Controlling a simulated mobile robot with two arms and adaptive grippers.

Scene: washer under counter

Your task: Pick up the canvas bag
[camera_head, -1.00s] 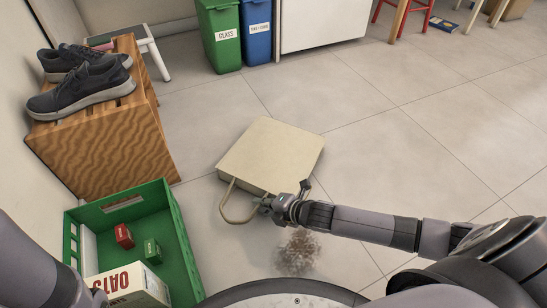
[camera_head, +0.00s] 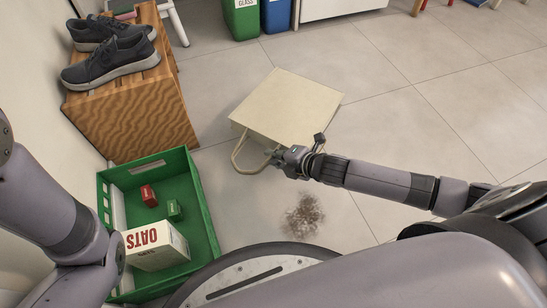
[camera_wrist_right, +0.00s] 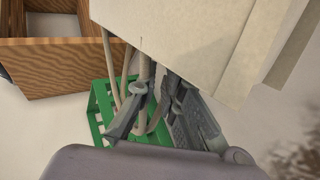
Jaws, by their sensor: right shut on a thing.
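The cream canvas bag (camera_head: 290,105) is in the middle of the head view, its broad face up and its handle loop (camera_head: 238,158) towards me. My right gripper (camera_head: 275,155) is at the bag's near edge, shut on the handle. In the right wrist view the bag (camera_wrist_right: 205,45) fills the upper right. The handle straps (camera_wrist_right: 143,75) run down between the fingers of my right gripper (camera_wrist_right: 155,100). I cannot tell whether the bag is clear of the floor. My left arm shows at the left, but its gripper is not visible.
A wooden stand (camera_head: 140,115) carries dark shoes (camera_head: 110,60). A brown debris patch (camera_head: 303,215) lies on the floor. Green (camera_head: 241,18) and blue (camera_head: 275,14) bins stand behind.

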